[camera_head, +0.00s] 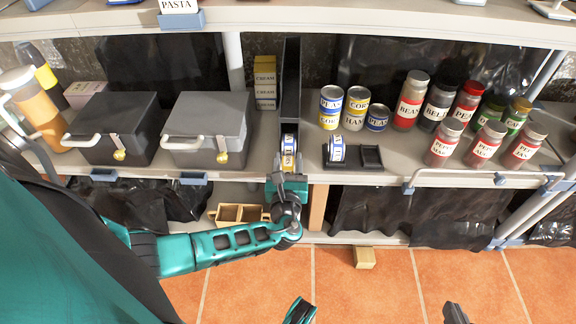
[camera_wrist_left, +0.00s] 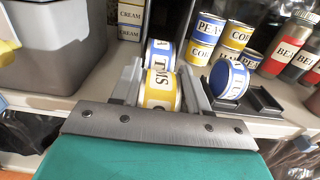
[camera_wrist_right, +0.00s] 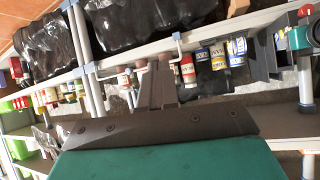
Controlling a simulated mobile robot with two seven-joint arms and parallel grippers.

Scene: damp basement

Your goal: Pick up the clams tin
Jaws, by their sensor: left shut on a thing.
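A yellow tin (camera_wrist_left: 160,90) lies on its side between the fingers of my left gripper (camera_wrist_left: 160,92). Its label is partly hidden; its last letters look like MS, which fits the clams tin. In the head view the tin (camera_head: 288,163) is at the front mouth of a narrow dark chute, with my left gripper (camera_head: 287,180) shut on it from the front. A blue and white tin (camera_wrist_left: 160,54) lies right behind it in the chute. My right gripper (camera_wrist_right: 157,84) has its fingers together with nothing between them, away from the tins.
The dark chute (camera_head: 290,80) stands on the shelf between a grey-lidded box (camera_head: 207,115) and stacked tins (camera_head: 357,105). A black tray (camera_head: 368,158) right of it holds a blue-rimmed tin (camera_head: 337,148). Several jars (camera_head: 482,150) stand farther right. An upper shelf (camera_head: 400,22) overhangs.

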